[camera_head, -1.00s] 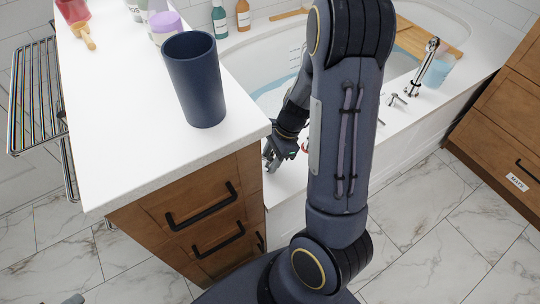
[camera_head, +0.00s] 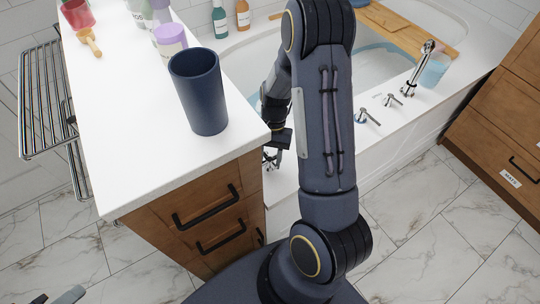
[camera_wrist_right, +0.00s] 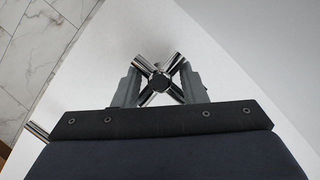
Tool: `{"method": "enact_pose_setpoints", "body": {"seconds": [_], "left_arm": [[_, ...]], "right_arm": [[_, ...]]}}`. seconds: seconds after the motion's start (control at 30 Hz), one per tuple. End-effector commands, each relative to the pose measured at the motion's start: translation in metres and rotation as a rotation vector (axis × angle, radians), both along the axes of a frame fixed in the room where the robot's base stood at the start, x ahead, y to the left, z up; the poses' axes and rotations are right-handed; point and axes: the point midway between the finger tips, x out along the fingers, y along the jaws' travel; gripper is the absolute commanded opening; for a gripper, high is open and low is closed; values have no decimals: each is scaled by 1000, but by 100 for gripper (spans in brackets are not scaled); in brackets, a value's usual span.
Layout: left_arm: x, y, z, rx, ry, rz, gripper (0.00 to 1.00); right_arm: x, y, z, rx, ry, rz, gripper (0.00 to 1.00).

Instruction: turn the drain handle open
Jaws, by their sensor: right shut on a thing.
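The drain handle (camera_wrist_right: 158,82) is a chrome cross-shaped knob on the white tub rim, seen in the right wrist view. My right gripper (camera_wrist_right: 157,78) is shut on it, with one finger on each side of the cross and the arms of the cross showing between and past the fingers. In the head view, my right gripper (camera_head: 272,156) is low beside the counter's right corner, partly hidden by my own arm. A small grey part at the bottom left edge of the head view may be my left gripper (camera_head: 68,296); its jaw state does not show.
A white counter (camera_head: 125,150) with a dark blue cup (camera_head: 200,92) stands close left of my right arm. The bathtub (camera_head: 465,75) has a chrome spout (camera_head: 420,68) and two chrome taps farther right. A wooden cabinet (camera_head: 500,150) stands at right. Marble floor lies between.

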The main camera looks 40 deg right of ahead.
Motion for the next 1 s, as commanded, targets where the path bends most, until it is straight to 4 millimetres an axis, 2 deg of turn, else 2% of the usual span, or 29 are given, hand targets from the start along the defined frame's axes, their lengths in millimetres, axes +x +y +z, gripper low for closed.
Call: {"method": "enact_pose_setpoints", "body": {"seconds": [0.07, 0.17, 0.5, 1.0], "left_arm": [[0, 0, 5, 0, 0, 0, 36], [0, 0, 7, 0, 0, 0, 36], [0, 0, 11, 0, 0, 0, 36], [0, 0, 12, 0, 0, 0, 36]], "right_arm": [[0, 6, 3, 12, 4, 79, 16], [-1, 6, 3, 11, 4, 160, 24], [0, 2, 1, 3, 0, 342, 24], [1, -4, 0, -7, -6, 393, 24]]}}
